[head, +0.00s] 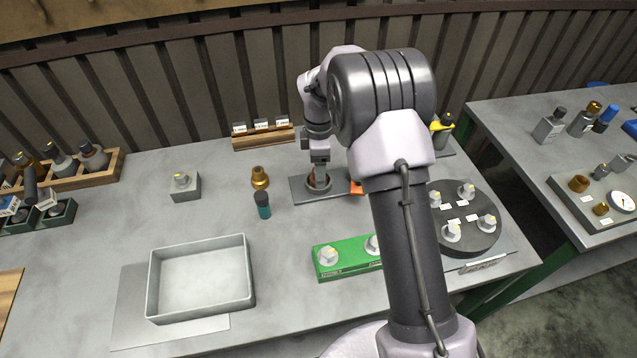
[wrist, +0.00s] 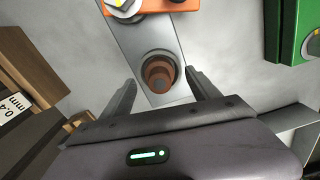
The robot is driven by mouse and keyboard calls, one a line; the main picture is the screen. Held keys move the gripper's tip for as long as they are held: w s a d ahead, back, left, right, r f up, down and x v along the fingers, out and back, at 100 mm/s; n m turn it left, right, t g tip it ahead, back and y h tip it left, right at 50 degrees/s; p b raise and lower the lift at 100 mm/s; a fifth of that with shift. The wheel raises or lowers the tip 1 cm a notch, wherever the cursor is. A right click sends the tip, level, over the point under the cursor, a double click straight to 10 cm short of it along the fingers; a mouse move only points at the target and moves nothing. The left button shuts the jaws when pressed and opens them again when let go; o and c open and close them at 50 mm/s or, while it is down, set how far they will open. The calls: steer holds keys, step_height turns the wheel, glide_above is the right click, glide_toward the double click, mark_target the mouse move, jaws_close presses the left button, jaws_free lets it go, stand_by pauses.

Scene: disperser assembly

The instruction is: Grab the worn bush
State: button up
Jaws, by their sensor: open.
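A reddish-brown bush (wrist: 160,73), which I take to be the worn bush, stands in a dark round seat on a grey metal plate (wrist: 146,36) in the wrist view. My gripper (wrist: 160,80) is open, with one finger on each side of the bush and a visible gap on both sides. I cannot tell how far the fingertips are above the plate. In the head view my gripper (head: 319,178) is over the seat on the plate (head: 300,190), and the bush there is mostly hidden behind the fingers.
An orange block (wrist: 150,5) sits at the plate's far end in the wrist view. A brass fitting (head: 260,178) and a teal-bottomed bottle (head: 263,206) stand left of the plate. A green block with knobs (head: 345,260) and an empty tray (head: 200,315) lie nearer. A wooden rack (head: 263,138) is behind.

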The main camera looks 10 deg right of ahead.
step_height(320, 180, down, 2)
steer(key=shift+r, duration=0.1)
jaws_close()
